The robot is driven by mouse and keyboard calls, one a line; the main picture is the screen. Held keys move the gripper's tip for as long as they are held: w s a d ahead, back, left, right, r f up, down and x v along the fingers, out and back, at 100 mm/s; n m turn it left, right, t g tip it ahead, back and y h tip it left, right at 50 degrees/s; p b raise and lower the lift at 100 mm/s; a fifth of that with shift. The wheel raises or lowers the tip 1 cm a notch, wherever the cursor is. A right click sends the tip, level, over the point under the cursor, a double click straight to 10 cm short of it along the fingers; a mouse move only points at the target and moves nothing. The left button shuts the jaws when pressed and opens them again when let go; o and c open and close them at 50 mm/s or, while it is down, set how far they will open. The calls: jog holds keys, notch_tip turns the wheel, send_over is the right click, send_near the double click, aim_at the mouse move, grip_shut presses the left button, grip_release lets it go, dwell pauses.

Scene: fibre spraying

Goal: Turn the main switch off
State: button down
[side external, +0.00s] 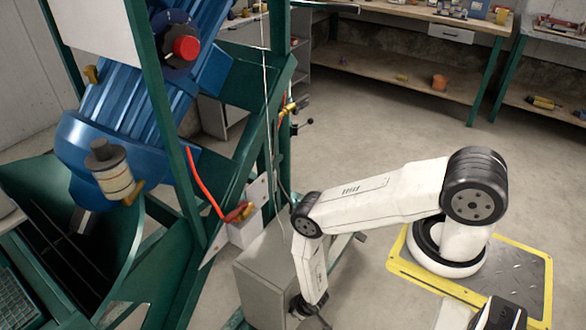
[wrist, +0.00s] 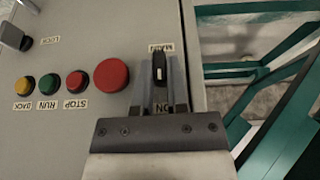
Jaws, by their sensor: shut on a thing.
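The main switch (wrist: 159,68) is a black knob with a pale mark, on the grey control panel (wrist: 90,45). It lies lengthwise up the wrist picture, between an upside-down MAIN label (wrist: 160,47) and an ON label (wrist: 163,107). My gripper (wrist: 161,62) is shut on the switch, with one grey finger on each side. In the side view my gripper (side external: 309,308) is low at the right part of the grey control box (side external: 265,272). The switch cannot be made out there.
Beside the switch are a large red button (wrist: 111,75), then smaller red STOP (wrist: 75,79), green RUN (wrist: 49,83) and yellow BACK (wrist: 22,86) buttons. A black LOCK knob (wrist: 14,36) is at the upper left. A green frame (wrist: 235,72) stands past the panel's edge.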

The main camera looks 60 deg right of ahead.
jog(key=shift+a+h, duration=0.15)
jog(key=shift+h, duration=0.45)
jog(key=shift+a+n+h, duration=0.2)
jog(key=shift+n+h, duration=0.3)
jog(key=shift+h, duration=1.1)
jog(key=shift+w+h, duration=0.1)
jog(key=shift+h, duration=0.5)
jog(key=c, duration=0.6)
grip_release()
jog(key=shift+c, duration=0.2)
jog(key=v, duration=0.7)
jog(key=shift+s+a+r, duration=0.2)
jog(key=shift+s+r, duration=0.05)
jog(key=shift+s, duration=0.05)
